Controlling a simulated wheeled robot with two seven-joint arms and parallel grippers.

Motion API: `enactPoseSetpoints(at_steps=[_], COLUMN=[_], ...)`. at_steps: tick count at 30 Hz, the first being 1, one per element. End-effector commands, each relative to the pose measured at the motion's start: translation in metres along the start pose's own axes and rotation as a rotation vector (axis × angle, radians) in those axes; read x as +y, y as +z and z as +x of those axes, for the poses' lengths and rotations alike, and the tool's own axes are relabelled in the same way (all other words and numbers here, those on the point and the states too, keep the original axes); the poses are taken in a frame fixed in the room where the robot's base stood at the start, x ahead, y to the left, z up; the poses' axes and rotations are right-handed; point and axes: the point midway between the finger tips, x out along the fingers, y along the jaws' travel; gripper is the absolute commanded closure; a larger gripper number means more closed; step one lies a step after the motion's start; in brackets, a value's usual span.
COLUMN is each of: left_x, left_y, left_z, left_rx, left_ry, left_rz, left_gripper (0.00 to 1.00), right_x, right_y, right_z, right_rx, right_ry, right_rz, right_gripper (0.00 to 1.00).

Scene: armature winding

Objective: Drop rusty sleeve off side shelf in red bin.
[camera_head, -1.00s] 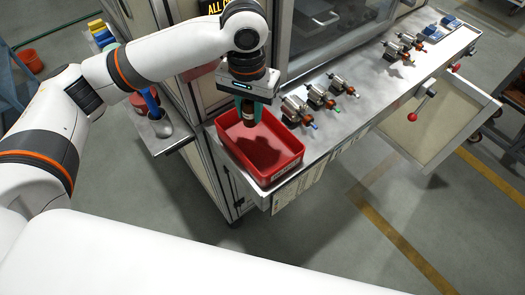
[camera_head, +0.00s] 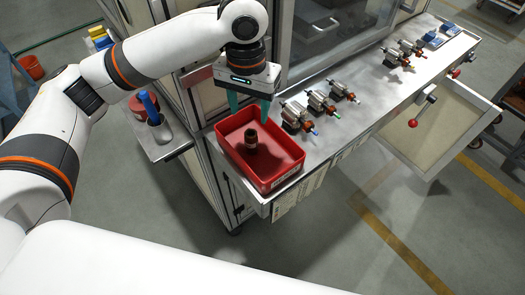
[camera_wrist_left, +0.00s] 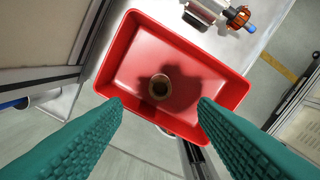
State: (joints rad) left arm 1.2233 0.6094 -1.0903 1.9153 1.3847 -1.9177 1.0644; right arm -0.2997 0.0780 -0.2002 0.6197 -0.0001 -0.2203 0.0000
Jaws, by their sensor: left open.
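The rusty sleeve (camera_head: 251,138), a small brown ring-like cylinder, is inside the red bin (camera_head: 281,178) in the head view, apart from my gripper. In the left wrist view the sleeve (camera_wrist_left: 160,87) shows end-on within the walls of the red bin (camera_wrist_left: 122,48); I cannot tell whether it rests on the floor. My left gripper (camera_head: 249,110) is open and empty above the bin's far side, its green fingers spread wide. The fingers (camera_wrist_left: 160,108) also frame the sleeve in the left wrist view. The side shelf (camera_head: 168,148) is left of the bin. My right gripper is out of view.
Several metal armatures (camera_head: 318,100) sit on the steel ledge (camera_head: 360,112) right of the bin. An open drawer (camera_head: 455,120) juts out at the right. A blue-handled tool (camera_head: 150,106) stands in a cup on the side shelf.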

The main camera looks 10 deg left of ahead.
Motion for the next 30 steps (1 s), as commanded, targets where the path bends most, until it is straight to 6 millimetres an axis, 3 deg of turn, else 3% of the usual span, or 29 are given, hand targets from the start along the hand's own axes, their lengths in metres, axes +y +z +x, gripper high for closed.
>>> enactPoseSetpoints(at_steps=[7, 12, 18, 30], left_x=[0.0, 0.0, 0.0, 0.0], left_y=[0.001, 0.001, 0.0, 0.0], left_z=[-0.056, -0.081, -0.093, -0.094], left_rx=[-0.006, -0.004, 0.0, 0.0], left_ry=[0.002, 0.002, 0.001, 0.0], left_rz=[-0.001, -0.002, -0.001, -0.001], left_gripper=[0.47, 0.47, 0.47, 0.47], right_x=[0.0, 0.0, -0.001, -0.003], right_y=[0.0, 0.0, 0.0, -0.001], right_z=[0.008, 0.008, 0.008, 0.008], right_rx=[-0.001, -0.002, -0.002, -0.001], right_ry=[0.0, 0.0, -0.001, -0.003], right_rz=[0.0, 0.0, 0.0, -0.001], right_gripper=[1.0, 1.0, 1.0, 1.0])
